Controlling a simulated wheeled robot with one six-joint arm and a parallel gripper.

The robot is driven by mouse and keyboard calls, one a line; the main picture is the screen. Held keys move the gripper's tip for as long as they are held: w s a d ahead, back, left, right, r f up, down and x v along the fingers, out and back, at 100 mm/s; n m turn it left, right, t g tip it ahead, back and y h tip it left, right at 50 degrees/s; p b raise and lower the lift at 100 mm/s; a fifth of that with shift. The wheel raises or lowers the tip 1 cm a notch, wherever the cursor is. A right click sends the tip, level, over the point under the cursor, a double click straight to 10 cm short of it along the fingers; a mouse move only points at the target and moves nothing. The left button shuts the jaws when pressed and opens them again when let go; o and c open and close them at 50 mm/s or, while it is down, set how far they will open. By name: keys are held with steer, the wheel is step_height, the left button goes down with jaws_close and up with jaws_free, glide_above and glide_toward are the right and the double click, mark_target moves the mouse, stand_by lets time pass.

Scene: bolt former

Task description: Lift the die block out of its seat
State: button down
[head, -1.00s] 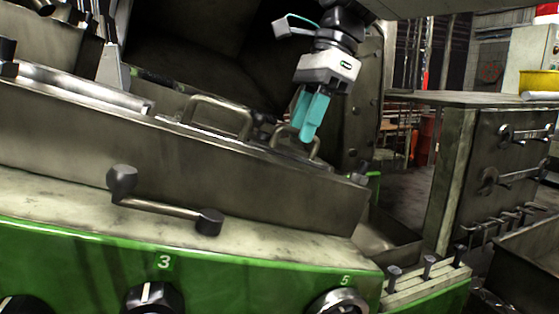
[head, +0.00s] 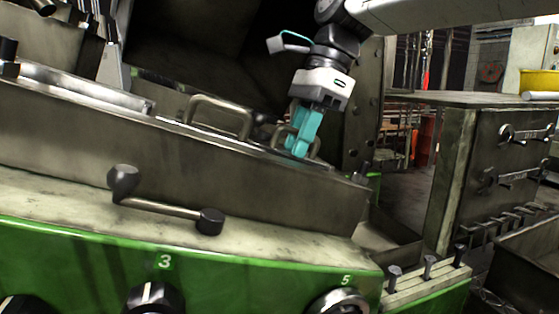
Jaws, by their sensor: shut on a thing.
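My gripper (head: 304,133), with teal fingers, points down at the right end of the machine's sloping front wall. It is shut on the smaller right-hand metal handle (head: 316,150), which is mostly hidden behind the fingers. This handle appears to belong to the die block, whose body is hidden behind the front wall, so I cannot tell how it sits in its seat. A larger bent handle (head: 218,104) stands to the left, apart from my gripper.
The grey front wall (head: 180,150) rises in front of the handles. A crank lever (head: 165,207) lies on the ledge above the green panel (head: 90,262). Several bolts stand in a rack (head: 430,283) at lower right. A grey cabinet (head: 455,170) stands farther right.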

steer(key=shift+r, duration=0.1)
steer(key=shift+r, duration=0.1)
steer(key=shift+w+d+r, duration=0.3)
steer(key=shift+w+r, duration=0.1)
steer(key=shift+r, duration=0.3)
steer(key=shift+v, duration=2.4)
steer(key=shift+s, duration=0.1)
steer(key=shift+s, duration=0.1)
steer(key=s+d+r+t+h, duration=0.1)
steer(key=s+d+r+h, duration=0.2)
steer(key=s, duration=0.6)
steer(key=shift+s+r+h, duration=0.2)
steer(key=shift+r+h, duration=0.4)
steer(key=shift+r, duration=0.35)
